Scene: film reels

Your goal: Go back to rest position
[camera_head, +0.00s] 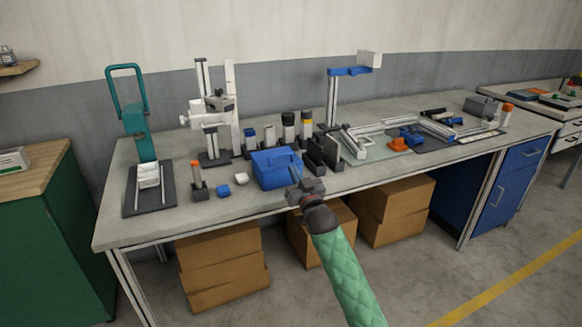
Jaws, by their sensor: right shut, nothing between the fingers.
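My right gripper (295,174) is at the end of an arm with a green quilted sleeve that comes up from the lower right. Its fingers are shut and hold nothing. It is in front of the workbench's (230,208) front edge, and its tips overlap the right side of a blue box (268,175) in the picture. I cannot tell whether it touches the box. My left gripper is not in view.
A teal-handled press (140,135), a white stand (205,120) and a blue-topped post (333,98) stand on the bench. Several dark holders (312,153) are near the gripper. Cardboard boxes (222,262) fill the space below. Open floor is at the front right.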

